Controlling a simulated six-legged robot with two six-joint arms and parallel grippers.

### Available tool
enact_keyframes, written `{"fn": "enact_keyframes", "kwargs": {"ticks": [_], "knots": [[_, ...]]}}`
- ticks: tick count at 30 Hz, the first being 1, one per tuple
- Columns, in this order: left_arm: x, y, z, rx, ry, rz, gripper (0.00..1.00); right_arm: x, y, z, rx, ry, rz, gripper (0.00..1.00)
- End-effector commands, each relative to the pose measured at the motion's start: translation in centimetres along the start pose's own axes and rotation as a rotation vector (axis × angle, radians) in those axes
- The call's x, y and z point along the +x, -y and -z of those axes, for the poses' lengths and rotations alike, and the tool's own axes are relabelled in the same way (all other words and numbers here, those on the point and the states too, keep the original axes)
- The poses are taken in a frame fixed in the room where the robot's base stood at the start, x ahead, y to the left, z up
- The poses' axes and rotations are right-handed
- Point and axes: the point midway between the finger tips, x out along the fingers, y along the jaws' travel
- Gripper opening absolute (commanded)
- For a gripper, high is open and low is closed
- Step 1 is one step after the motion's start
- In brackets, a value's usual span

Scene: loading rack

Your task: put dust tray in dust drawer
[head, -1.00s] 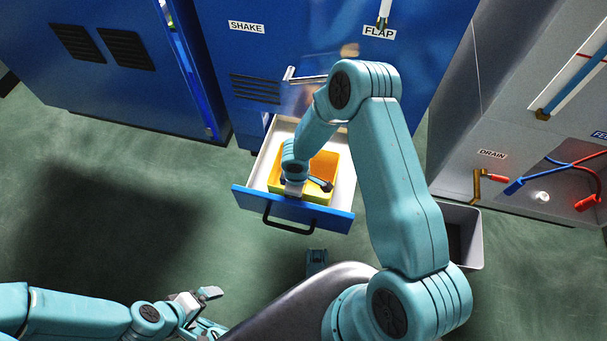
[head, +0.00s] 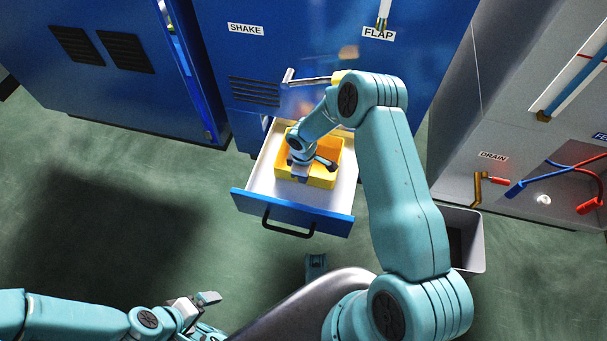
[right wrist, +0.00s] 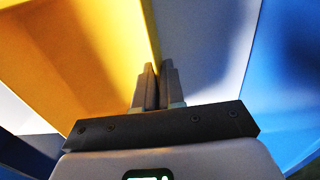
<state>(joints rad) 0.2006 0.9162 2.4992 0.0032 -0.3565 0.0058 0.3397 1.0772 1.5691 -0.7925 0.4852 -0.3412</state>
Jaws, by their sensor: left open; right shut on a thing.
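The dust tray (head: 320,182) is an open yellow box. It is inside the pulled-out dust drawer (head: 335,224), which has a white inside and a blue front with a black handle. The tray is toward the back of the drawer, with bare white floor in front of it. My right gripper (head: 299,178) is shut on the tray's front wall; the right wrist view shows the fingers (right wrist: 153,82) pinching the yellow wall (right wrist: 95,40). I cannot tell whether the tray rests on the drawer floor. My left gripper (head: 206,311) is open and empty at the lower left.
The blue cabinet (head: 270,65) rises behind the drawer, with a metal lever (head: 305,80) above it. A grey bin (head: 470,240) stands right of my right arm. A grey unit with a drain handle (head: 478,187) is at the right. Green floor at left is clear.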

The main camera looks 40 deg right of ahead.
Motion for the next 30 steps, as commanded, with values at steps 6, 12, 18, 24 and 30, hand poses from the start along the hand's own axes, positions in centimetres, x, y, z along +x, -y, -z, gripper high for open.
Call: {"fn": "enact_keyframes", "kwargs": {"ticks": [6, 12, 18, 24, 30], "knots": [[0.1, 0.0, 0.1, 0.000, -0.002, 0.000, 1.00, 0.1, 0.0, 0.0, 0.000, 0.000, 0.000, 0.34], [-0.1, 0.0, 0.0, 0.000, -0.001, 0.000, 1.00, -0.1, 0.0, 0.0, 0.000, 0.000, 0.000, 0.34], [-1.5, -0.7, -0.3, 0.006, 0.009, -0.001, 1.00, -3.3, -0.1, 0.1, -0.001, -0.002, -0.002, 0.34], [-3.2, -1.6, -0.8, 0.019, 0.021, -0.002, 1.00, -8.1, 0.0, 0.0, 0.000, -0.002, -0.002, 0.34], [-4.0, -2.1, -1.1, 0.028, 0.030, -0.003, 1.00, -11.3, 0.0, 0.0, 0.000, 0.000, -0.001, 0.34]]}}
